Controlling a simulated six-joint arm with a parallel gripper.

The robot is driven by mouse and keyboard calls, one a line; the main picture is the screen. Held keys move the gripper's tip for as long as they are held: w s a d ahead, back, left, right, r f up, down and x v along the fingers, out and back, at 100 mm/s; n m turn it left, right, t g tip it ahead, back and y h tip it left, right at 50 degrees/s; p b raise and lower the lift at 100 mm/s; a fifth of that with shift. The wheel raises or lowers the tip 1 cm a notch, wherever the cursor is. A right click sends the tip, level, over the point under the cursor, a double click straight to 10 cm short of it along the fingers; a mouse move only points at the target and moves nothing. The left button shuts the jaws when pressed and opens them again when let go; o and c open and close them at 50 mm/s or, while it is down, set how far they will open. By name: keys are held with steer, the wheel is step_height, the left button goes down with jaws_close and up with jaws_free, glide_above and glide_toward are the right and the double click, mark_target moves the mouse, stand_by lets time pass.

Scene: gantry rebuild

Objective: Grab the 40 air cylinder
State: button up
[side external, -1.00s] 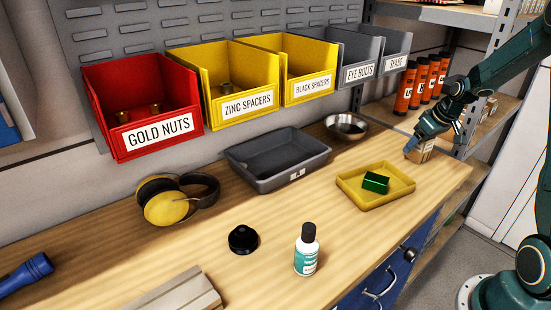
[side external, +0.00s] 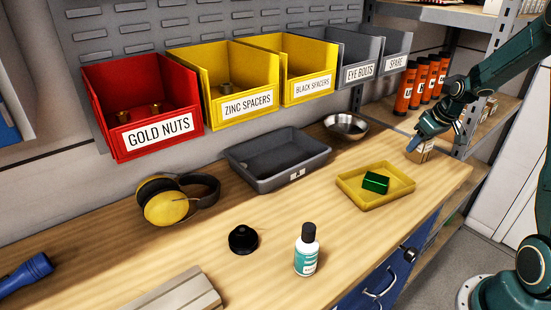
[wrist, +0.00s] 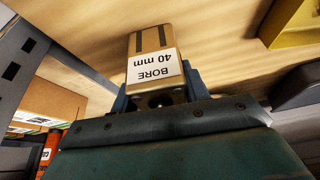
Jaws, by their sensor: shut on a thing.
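The 40 air cylinder shows as a tan block or carton with dark bands and a white label reading "BORE 40 mm" in the wrist view (wrist: 152,62). In the side view the 40 air cylinder (side external: 424,153) is at the far right end of the wooden bench, partly hidden by my gripper (side external: 414,146). My gripper is shut on it, with a blue finger on each side in the wrist view (wrist: 158,92). It looks upright at bench level; I cannot tell whether it touches the bench.
A yellow tray (side external: 352,196) with a green block (side external: 376,183) lies left of my gripper. A metal bowl (side external: 346,126) and grey tray (side external: 262,180) are further left. Shelving with orange tubes (side external: 405,88) stands close behind. A white bottle (side external: 306,256) stands at the front.

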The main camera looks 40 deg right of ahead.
steer(key=shift+r, duration=0.15)
step_height(320, 180, up, 20)
stand_by(0.7)
stand_by(0.5)
